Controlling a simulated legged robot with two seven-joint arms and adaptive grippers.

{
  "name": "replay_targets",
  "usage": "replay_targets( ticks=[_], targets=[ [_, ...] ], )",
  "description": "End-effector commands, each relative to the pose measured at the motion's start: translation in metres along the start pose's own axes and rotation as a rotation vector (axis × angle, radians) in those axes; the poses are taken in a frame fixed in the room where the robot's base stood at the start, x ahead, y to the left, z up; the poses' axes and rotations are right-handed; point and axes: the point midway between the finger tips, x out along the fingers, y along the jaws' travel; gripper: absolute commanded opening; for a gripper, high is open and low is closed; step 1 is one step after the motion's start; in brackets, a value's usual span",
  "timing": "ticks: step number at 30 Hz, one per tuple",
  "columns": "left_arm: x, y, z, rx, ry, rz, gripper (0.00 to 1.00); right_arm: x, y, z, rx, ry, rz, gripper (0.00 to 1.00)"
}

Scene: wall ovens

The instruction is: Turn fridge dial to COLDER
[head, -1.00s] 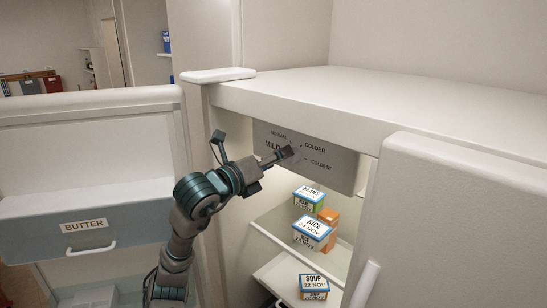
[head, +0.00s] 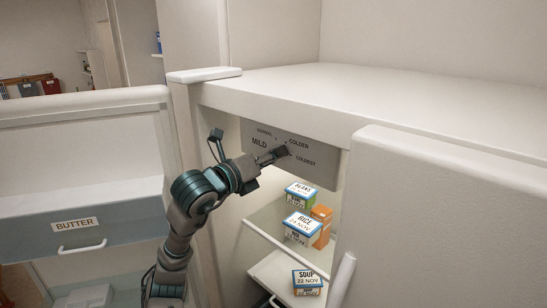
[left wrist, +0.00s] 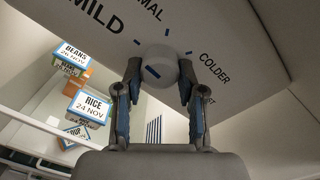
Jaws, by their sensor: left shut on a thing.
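The panel carries the words MILD, NORMAL, COLDER and COLDEST. In the left wrist view the mark sits on the left part of the knob's face, away from the COLDER word (left wrist: 214,68) at right. My left gripper (left wrist: 158,82) has one finger on each side of the knob and is shut on it. In the head view my left gripper (head: 277,154) covers the dial. My right gripper is not in view.
Below the panel, shelves hold a beans box (head: 300,195), a rice box (head: 302,227) and a soup box (head: 307,282). The open fridge door with a butter compartment (head: 80,232) stands at left. Another white door (head: 440,220) stands at right.

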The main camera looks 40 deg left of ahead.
Motion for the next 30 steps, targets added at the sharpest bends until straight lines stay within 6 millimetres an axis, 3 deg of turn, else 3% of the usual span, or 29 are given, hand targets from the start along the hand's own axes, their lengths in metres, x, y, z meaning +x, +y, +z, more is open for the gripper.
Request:
replay_targets(
  ticks=[14, 30],
  targets=[
    [-0.0033, -0.001, 0.0059, 0.11, -0.019, -0.003, 0.04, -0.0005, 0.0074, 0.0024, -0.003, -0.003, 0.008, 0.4],
    [-0.0041, -0.0015, 0.007, 0.591, -0.031, -0.009, 0.04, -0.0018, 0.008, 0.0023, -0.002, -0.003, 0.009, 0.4]
  ],
)
